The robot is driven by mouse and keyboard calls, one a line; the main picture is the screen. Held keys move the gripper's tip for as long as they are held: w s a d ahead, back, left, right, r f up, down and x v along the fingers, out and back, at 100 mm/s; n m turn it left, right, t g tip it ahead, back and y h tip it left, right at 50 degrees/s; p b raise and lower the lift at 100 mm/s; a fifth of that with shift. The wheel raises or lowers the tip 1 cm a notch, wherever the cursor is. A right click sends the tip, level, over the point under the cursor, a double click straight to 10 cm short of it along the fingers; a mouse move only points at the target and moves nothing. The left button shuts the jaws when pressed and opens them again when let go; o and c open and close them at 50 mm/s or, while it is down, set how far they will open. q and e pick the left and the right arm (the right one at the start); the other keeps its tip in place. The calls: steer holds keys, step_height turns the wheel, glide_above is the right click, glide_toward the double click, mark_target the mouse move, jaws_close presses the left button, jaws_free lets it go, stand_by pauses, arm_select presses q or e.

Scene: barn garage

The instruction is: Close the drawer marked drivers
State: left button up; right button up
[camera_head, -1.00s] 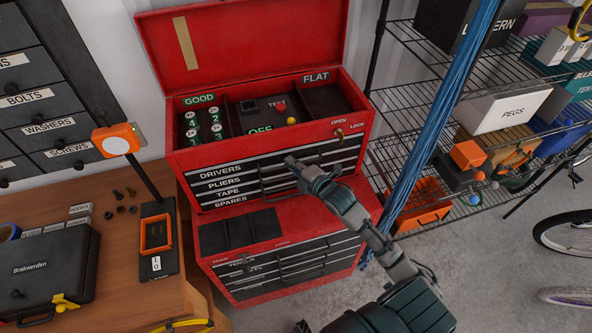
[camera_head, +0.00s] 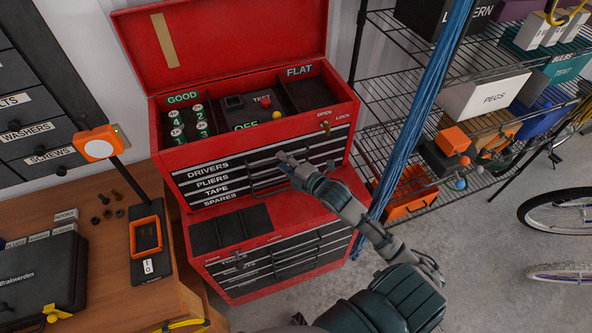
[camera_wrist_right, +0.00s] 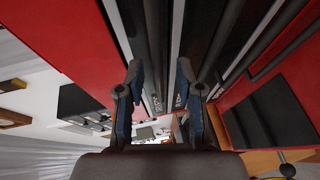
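The drawer marked DRIVERS (camera_head: 208,171) is the top drawer in the upper part of the red tool chest (camera_head: 333,120). Its label strip shows on the left of its dark front. I cannot tell clearly how far it stands out from the chest. My right gripper (camera_head: 282,157) is in front of the upper drawers, close to their handles, and hides part of their fronts. In the right wrist view, the two fingers of my right gripper (camera_wrist_right: 160,80) stand apart with no object held between them, facing dark drawer fronts and metal edges. My left gripper is not in view.
The chest's lid (camera_head: 235,45) stands open above trays with green-labelled items. Below are the PLIERS, TAPE and SPARES drawers and a lower red chest (camera_head: 200,276). A wooden bench (camera_head: 95,280) is at left. Blue cables (camera_head: 415,120) and a wire shelf stand at right.

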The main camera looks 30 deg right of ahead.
steer(key=v, duration=0.9)
steer(key=shift+s+f, duration=0.15)
